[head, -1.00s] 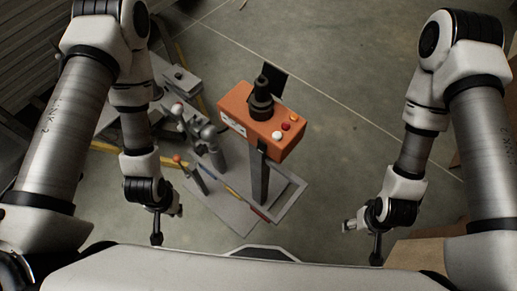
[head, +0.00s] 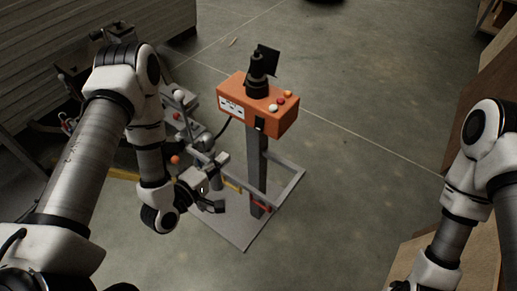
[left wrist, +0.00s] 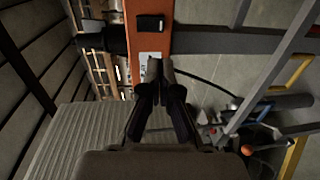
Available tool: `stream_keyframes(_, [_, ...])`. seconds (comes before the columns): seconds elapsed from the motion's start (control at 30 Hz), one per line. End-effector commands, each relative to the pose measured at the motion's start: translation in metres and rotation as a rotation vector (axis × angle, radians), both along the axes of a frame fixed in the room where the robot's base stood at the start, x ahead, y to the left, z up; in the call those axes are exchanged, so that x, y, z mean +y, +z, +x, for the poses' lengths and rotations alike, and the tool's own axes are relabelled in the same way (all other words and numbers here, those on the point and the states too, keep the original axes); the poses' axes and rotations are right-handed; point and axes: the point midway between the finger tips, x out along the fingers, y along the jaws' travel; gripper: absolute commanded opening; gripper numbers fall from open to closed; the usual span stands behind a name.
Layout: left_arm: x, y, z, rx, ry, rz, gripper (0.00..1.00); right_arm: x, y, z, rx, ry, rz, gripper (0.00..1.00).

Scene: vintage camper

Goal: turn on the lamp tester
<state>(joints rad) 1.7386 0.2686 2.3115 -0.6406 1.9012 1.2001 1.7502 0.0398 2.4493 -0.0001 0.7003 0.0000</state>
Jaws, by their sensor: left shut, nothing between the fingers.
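The lamp tester (head: 250,106) is an orange box on a grey post. White, red and orange buttons (head: 281,101) and a black lamp holder are on its top. A black rocker switch (head: 260,123) and white socket plate (head: 231,108) are on its front. In the left wrist view, the orange face shows the black switch (left wrist: 151,23) beyond my fingertips. My left gripper (head: 220,162) is below and left of the box, apart from it. Its fingers (left wrist: 158,68) are shut and empty, overlapping the socket plate in the wrist view. My right gripper is out of view.
The post stands on a grey base frame (head: 240,236). Jointed metal equipment with an orange knob (head: 175,160) stands close to my left arm. A dark cable hangs beside the box. Wooden boards (head: 480,120) are at the right. Floor right of the tester is clear.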

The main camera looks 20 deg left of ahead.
Motion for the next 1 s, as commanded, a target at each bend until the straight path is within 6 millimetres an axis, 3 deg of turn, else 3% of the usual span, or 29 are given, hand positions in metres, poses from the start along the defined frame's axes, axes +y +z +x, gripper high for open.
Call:
stream_keyframes(0.3, [-0.001, 0.000, 0.001, 0.002, -0.001, 0.003, 0.00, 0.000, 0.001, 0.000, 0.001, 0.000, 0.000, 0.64])
stream_keyframes(0.47, [-0.006, -0.001, 0.013, 0.001, -0.005, 0.006, 0.00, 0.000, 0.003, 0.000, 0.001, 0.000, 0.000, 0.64])
stream_keyframes(1.0, [-0.043, -0.013, 0.115, 0.000, -0.002, 0.003, 0.00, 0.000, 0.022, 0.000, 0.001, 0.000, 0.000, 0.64])
